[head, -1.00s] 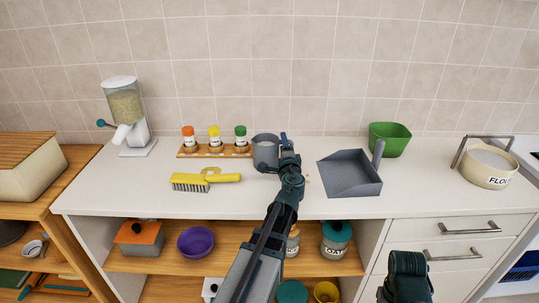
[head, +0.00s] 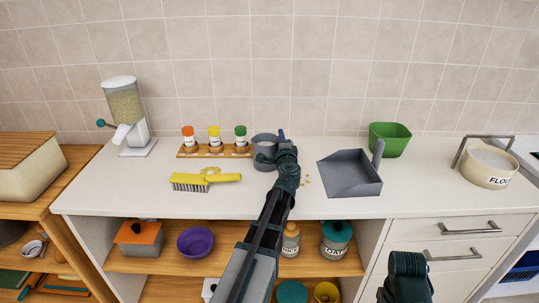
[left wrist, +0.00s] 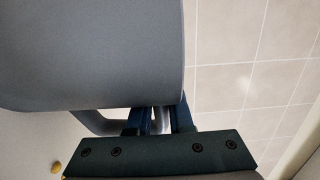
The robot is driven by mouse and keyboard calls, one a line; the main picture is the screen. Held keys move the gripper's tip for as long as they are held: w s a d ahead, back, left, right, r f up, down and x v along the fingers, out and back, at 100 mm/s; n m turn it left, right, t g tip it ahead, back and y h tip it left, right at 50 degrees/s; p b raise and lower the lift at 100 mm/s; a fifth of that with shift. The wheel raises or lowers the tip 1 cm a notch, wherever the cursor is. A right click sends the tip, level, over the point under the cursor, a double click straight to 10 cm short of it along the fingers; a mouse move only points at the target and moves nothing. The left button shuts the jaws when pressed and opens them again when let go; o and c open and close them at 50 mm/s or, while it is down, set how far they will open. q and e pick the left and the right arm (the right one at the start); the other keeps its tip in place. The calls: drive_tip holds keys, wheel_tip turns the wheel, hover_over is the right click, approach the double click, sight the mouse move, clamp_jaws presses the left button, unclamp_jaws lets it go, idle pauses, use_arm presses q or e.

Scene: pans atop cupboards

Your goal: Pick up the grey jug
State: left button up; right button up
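The grey jug (head: 265,148) stands upright on the white worktop, right of the spice rack. Its side fills the upper left of the left wrist view (left wrist: 90,50), and its handle (left wrist: 92,122) curves below it. My left gripper (head: 282,138) reaches in from the front to the jug's right side. In the left wrist view its two fingers (left wrist: 160,120) are close together, with the handle between them; they look shut on it. The fingertips are partly hidden behind the jug. Only a dark part of my right arm shows at the lower right; its gripper is not visible.
A spice rack (head: 215,151) and yellow brush (head: 205,181) are left of the jug. A grey dustpan (head: 350,176) and green container (head: 389,138) are to the right. A dispenser (head: 127,115) stands far left, a flour pot (head: 489,166) far right. The tiled wall is behind.

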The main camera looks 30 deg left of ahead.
use_arm(q)
clamp_jaws()
idle(0.9)
idle(0.4)
drive_tip(key=s+d+r+p, duration=0.2)
drive_tip(key=s+d, duration=0.2)
drive_tip(key=d, duration=0.2)
drive_tip(key=s+d+r+p, duration=0.3)
drive_tip(key=s+d, duration=0.1)
drive_tip(key=d, duration=0.3)
drive_tip(key=shift+s+d, duration=0.2)
drive_tip(key=shift+s, duration=0.15)
